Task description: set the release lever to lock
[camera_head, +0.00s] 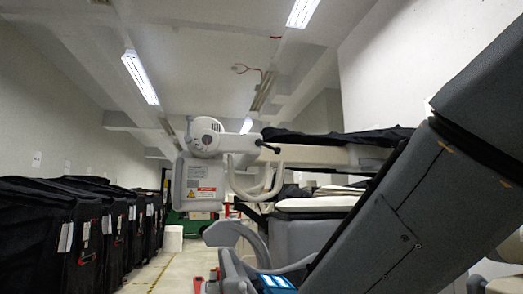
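No part is clearly marked as the release lever. A short lever with a black knob (269,147) sticks out to the right from a white machine head (205,138), pointing slightly downward. I cannot tell whether it is the release lever or which setting it is in. Below the head hangs a grey-white box (198,190) with a red and yellow label and curved white tubes beside it. A small red part (213,274) shows low in the view, too small to make out. My gripper is not in view.
Black covered carts (35,225) stand in a row along the left wall. A light floor strip (160,272) runs between them and the machine. A large slanted grey body (420,200) blocks the right side. A lit blue screen (275,282) shows at the bottom.

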